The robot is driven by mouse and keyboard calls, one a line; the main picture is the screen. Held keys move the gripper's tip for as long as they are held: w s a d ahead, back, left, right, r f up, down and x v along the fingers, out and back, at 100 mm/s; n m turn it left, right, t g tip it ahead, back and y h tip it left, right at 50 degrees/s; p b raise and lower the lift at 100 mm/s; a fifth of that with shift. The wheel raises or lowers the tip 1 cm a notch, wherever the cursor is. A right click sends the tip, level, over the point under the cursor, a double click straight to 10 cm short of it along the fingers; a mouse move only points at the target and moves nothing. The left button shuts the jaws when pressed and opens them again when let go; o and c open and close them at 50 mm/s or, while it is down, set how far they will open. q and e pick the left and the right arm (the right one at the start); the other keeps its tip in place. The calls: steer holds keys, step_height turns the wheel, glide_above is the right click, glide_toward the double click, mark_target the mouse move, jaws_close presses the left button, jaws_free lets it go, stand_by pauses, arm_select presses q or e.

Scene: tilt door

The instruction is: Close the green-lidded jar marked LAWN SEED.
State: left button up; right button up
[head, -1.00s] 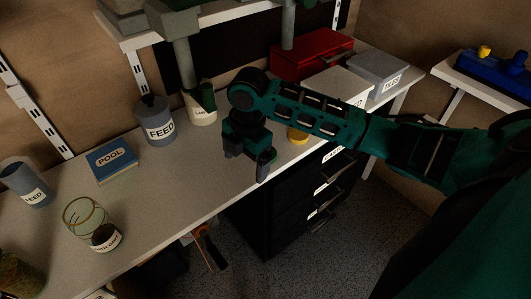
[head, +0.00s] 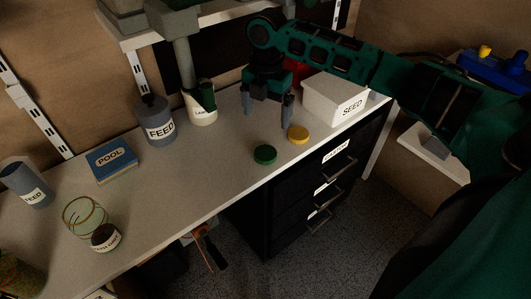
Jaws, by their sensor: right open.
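A cream jar (head: 201,112), whose label reads "LAWN" as far as I can make out, stands upright on the bench below a shelf. A dark green upright piece (head: 207,92) shows at its top; I cannot tell whether it is in the jar or behind it. A round green lid (head: 265,154) lies flat on the bench near the front edge, apart from the jar. My right gripper (head: 267,112) is open and empty, fingers pointing down, above the bench behind the green lid and right of the jar. My left gripper is not in view.
A white SEED box (head: 334,101) stands at the right end. A FEED canister (head: 157,121), POOL box (head: 112,161), wire-like glass container (head: 85,216) and small dark jar (head: 106,238) stand left. The middle front is clear.

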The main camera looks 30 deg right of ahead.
steer(key=b, duration=0.1)
glide_above(267, 151)
step_height(267, 151, down, 6)
steer(key=shift+f, duration=0.35)
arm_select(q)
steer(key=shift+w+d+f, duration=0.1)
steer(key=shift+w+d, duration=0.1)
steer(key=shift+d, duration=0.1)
arm_select(e)
steer(key=shift+f, duration=0.1)
step_height(267, 151, down, 4)
steer(key=shift+a+f+b, duration=0.1)
steer(key=shift+f+b, duration=0.1)
steer(key=shift+b, duration=0.35)
steer(key=shift+f, duration=0.4)
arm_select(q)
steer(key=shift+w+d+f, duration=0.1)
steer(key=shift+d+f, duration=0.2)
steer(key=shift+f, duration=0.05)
arm_select(e)
steer(key=shift+c, duration=0.3)
